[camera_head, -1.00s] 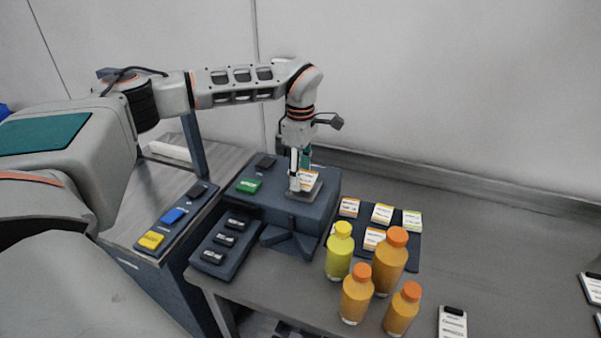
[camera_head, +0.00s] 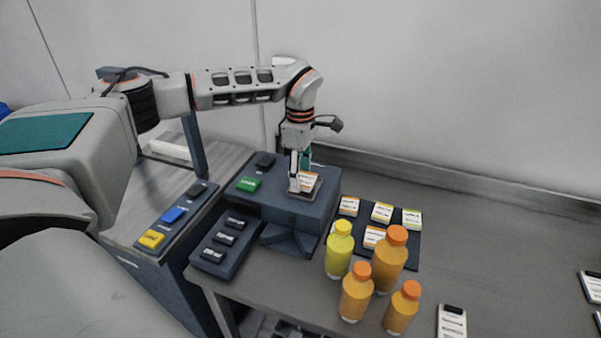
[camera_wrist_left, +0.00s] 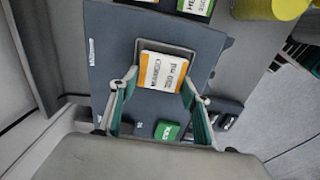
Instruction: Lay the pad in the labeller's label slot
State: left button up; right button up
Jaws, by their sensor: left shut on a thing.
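The pad (camera_head: 309,180), white with an orange stripe and dark print, is held in my left gripper (camera_head: 300,185) at the label slot (camera_head: 318,191) on top of the dark labeller (camera_head: 265,203). In the left wrist view the pad (camera_wrist_left: 162,72) lies flat between the two fingers of my left gripper (camera_wrist_left: 160,88), within the outline of the slot (camera_wrist_left: 166,45). I cannot tell whether the pad touches the slot's floor. The fingers partly hide the near side of the slot. My right gripper is not in view.
More pads (camera_head: 382,213) lie on a dark mat (camera_head: 411,255) to the right. A yellow bottle (camera_head: 339,252) and orange bottles (camera_head: 388,262) stand in front. A green button (camera_head: 249,184) is on the labeller's left, and a button panel (camera_head: 185,226) lies farther left. The right tabletop is mostly clear.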

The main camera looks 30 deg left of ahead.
pick_arm(q)
jog(key=shift+f, duration=0.35)
dwell(0.4)
jog(key=o, duration=1.2)
jog(key=o, duration=0.4)
jog(key=shift+r, duration=0.15)
jog(key=shift+r, duration=3.35)
jog(key=shift+s, duration=0.1)
